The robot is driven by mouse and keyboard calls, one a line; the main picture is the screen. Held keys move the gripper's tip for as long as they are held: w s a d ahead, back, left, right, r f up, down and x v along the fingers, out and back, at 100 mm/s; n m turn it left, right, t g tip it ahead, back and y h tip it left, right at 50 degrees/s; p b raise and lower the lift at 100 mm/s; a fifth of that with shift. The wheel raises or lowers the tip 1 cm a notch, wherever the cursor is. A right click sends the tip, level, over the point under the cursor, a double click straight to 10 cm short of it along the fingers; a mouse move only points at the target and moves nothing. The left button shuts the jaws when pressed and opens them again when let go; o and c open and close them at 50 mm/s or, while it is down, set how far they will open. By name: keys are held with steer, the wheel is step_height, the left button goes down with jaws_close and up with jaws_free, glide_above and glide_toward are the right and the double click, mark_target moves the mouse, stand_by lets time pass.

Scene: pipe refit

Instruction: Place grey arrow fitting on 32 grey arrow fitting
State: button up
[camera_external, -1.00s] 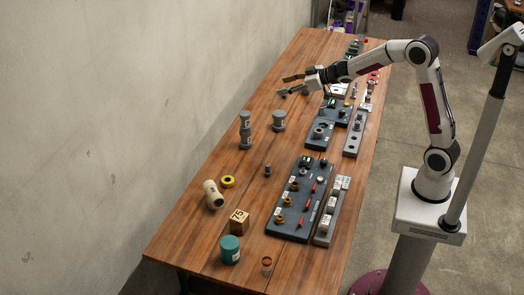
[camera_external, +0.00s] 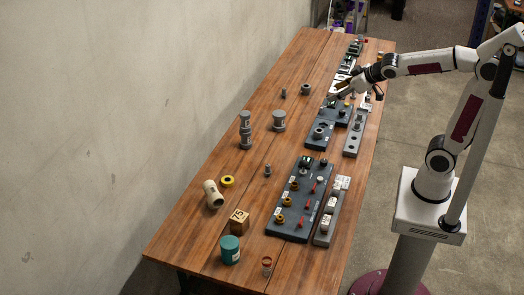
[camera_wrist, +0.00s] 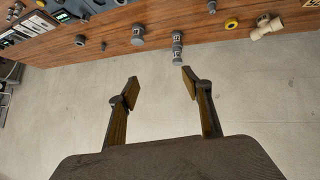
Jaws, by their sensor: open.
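Several grey fittings stand on the wooden table. At the far part are a short, wide grey fitting (camera_external: 306,89) and a small grey one (camera_external: 284,93), standing apart; the wrist view shows the wide one (camera_wrist: 80,40) and the small one (camera_wrist: 103,46). Nearer are a larger grey fitting (camera_external: 278,122) and a tall stacked-looking pair (camera_external: 245,130). Arrow marks and the number 32 are too small to read, so I cannot tell which are the arrow fittings. My gripper (camera_external: 352,86) is open and empty above the table's far right; its fingers (camera_wrist: 161,85) are spread in the wrist view.
Dark boards (camera_external: 297,200) with fittings and red pieces, and grey racks (camera_external: 355,133), line the table's right side. A cream fitting (camera_external: 213,194), yellow ring (camera_external: 227,182), wooden cube (camera_external: 239,222) and teal cylinder (camera_external: 230,250) stand at the near left. The far left tabletop is mostly clear.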

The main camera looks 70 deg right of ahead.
steer(key=s+a+f+g+y, duration=0.1)
steer(key=s+a+f, duration=0.1)
steer(key=s, duration=0.5)
steer(key=s+a+f+g+y, duration=0.1)
steer(key=s+a, duration=0.3)
steer(key=s, duration=0.3)
steer(key=s+a+f+n+g+y, duration=0.1)
steer(key=s+a+f, duration=0.1)
steer(key=s+a, duration=0.2)
steer(key=s, duration=0.3)
steer(key=shift+f, duration=0.35)
